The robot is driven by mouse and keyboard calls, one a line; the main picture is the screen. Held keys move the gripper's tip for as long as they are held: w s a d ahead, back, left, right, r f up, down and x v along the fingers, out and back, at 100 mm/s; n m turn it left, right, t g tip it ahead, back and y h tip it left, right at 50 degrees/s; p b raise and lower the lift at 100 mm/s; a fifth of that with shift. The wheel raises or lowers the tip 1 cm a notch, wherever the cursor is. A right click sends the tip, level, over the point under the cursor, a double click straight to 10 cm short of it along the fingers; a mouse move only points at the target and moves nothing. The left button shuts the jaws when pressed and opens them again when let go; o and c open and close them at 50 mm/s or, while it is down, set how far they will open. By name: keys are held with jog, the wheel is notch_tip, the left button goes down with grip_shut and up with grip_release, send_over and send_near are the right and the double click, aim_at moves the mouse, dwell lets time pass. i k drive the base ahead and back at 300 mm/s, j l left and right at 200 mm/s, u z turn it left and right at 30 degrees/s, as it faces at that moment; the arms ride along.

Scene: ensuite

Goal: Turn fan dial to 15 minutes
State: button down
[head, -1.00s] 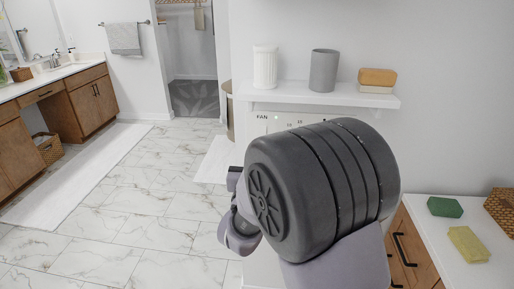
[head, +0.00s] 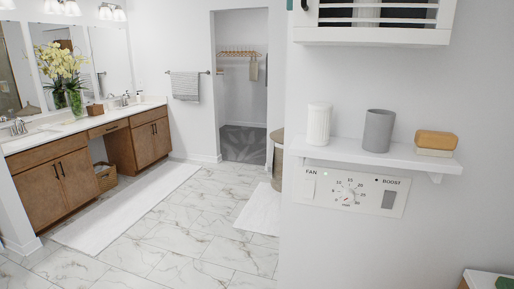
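The fan control panel (head: 305,195) is a white plate on the wall under a small shelf. It is marked FAN at the left and BOOST at the right, with a green light near its top left. The round fan dial (head: 346,192) sits in the middle of the panel with numbers around it. The pointer's exact setting is too small to read. A grey boost switch (head: 389,199) is to the right of the dial. My gripper is not in view, and nothing covers the panel.
The shelf (head: 440,164) above the panel holds a white ribbed cup (head: 319,124), a grey cup (head: 379,131) and a sponge-like block (head: 436,140). A cabinet (head: 375,36) hangs above. A counter corner (head: 480,278) is at lower right.

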aim_at(348, 194)
jog(key=i+j, duration=0.1)
jog(key=j, duration=0.25)
jog(key=i+j, duration=0.15)
jog(key=j, duration=0.15)
jog(key=i+j+z, duration=0.1)
jog(key=j, duration=0.25)
jog(key=i+j, duration=0.1)
jog(key=j, duration=0.2)
